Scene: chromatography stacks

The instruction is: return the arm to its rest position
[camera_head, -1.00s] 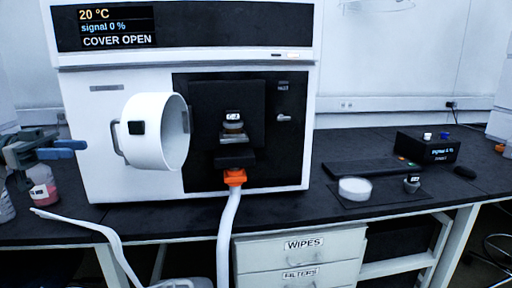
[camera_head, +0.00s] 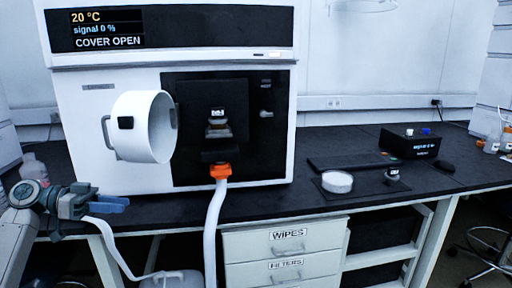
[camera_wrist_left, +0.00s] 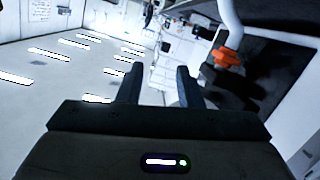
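My left gripper (camera_head: 103,205) shows at the lower left of the head view, in front of the bench's front edge, with its blue fingers pointing right. In the left wrist view its two dark fingers (camera_wrist_left: 157,85) stand apart with nothing between them, so it is open and empty. My right gripper is in neither view.
A white instrument (camera_head: 80,110) with its round cover (camera_head: 145,128) swung open stands on the dark bench (camera_head: 280,205). An orange fitting (camera_head: 220,171) with a white hose (camera_head: 212,230) hangs below its front. A white dish (camera_head: 337,182) and a small black box (camera_head: 410,143) are at right.

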